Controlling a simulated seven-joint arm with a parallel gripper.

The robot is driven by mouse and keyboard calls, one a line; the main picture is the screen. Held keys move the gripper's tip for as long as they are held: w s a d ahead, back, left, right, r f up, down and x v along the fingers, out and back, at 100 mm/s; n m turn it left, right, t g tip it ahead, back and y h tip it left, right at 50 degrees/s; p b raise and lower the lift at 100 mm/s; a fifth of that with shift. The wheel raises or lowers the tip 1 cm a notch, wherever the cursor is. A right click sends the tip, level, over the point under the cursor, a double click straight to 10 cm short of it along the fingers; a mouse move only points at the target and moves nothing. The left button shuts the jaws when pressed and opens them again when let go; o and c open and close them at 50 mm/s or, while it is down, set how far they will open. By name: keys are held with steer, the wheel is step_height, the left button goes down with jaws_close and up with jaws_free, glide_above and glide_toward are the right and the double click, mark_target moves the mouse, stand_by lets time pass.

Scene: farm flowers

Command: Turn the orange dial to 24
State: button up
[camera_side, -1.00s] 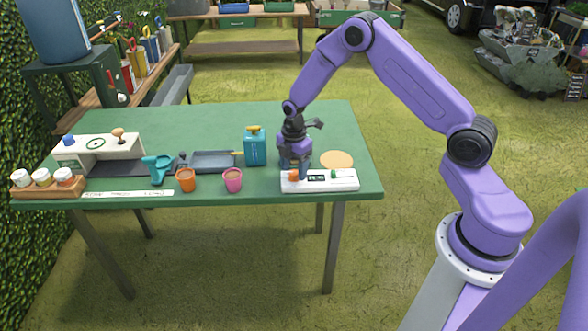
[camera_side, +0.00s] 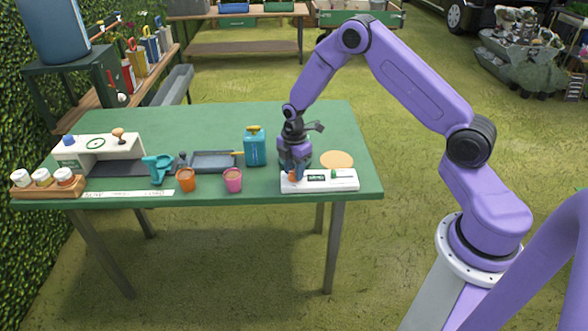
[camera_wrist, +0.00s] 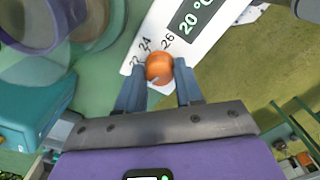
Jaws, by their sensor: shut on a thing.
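The orange dial (camera_wrist: 160,68) sits on a white panel (camera_wrist: 205,28), with printed numbers 24 and 26 and part of another number beside it. A dark line shows on the dial's lower edge in the wrist view; which number it is set to I cannot tell. The panel's small screen (camera_wrist: 193,14) reads 20 °C. My gripper (camera_wrist: 158,80) is shut on the dial, with one blue-grey finger on each side of it. In the side view, my gripper (camera_side: 296,172) is over the left end of the white panel (camera_side: 340,181), and the dial is partly hidden by the fingers.
A teal canister (camera_side: 255,149) stands left of my gripper. Pink (camera_side: 233,182) and orange (camera_side: 186,181) pots stand farther left on the green table (camera_side: 200,118). A round tan disc (camera_side: 337,159) lies behind the panel. The back of the table is clear.

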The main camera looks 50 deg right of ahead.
steer(key=m, duration=0.4)
steer(key=shift+m, duration=0.3)
steer(key=m, duration=0.9)
steer(key=shift+m, duration=2.7)
steer(key=o, duration=1)
steer(key=shift+o, duration=0.2)
steer(key=shift+r, duration=0.15)
step_height(320, 180, up, 17)
